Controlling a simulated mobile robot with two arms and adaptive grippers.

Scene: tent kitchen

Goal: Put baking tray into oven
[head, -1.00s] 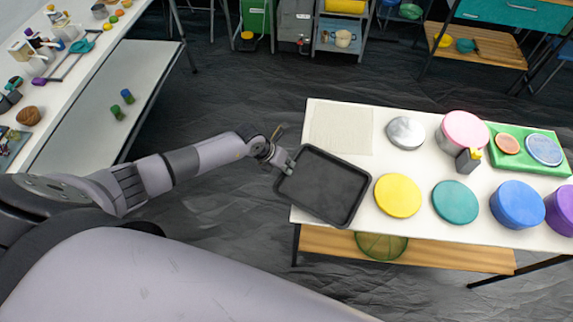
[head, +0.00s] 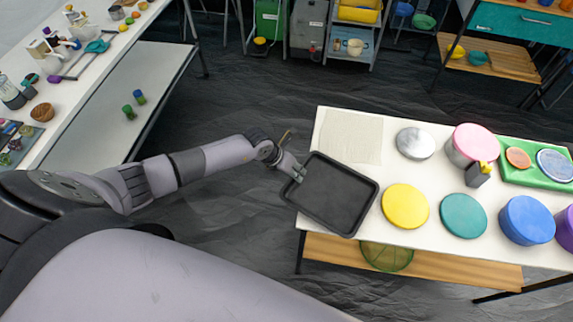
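The black baking tray (head: 338,195) is in the middle of the head view, at the left end of a white table. It overlaps the table's left edge in the picture; I cannot tell whether it touches the tabletop. My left gripper (head: 296,174) is at the tray's left edge, and its fingers appear closed on the rim. My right gripper is not in view. No oven can be made out with certainty.
The white table (head: 440,262) bears a beige cloth (head: 352,137), a yellow disc (head: 405,206), a teal disc (head: 463,216), a pink-lidded pot (head: 472,145) and a blue container (head: 526,220). A cluttered counter (head: 75,95) stands at left. Dark floor between is clear.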

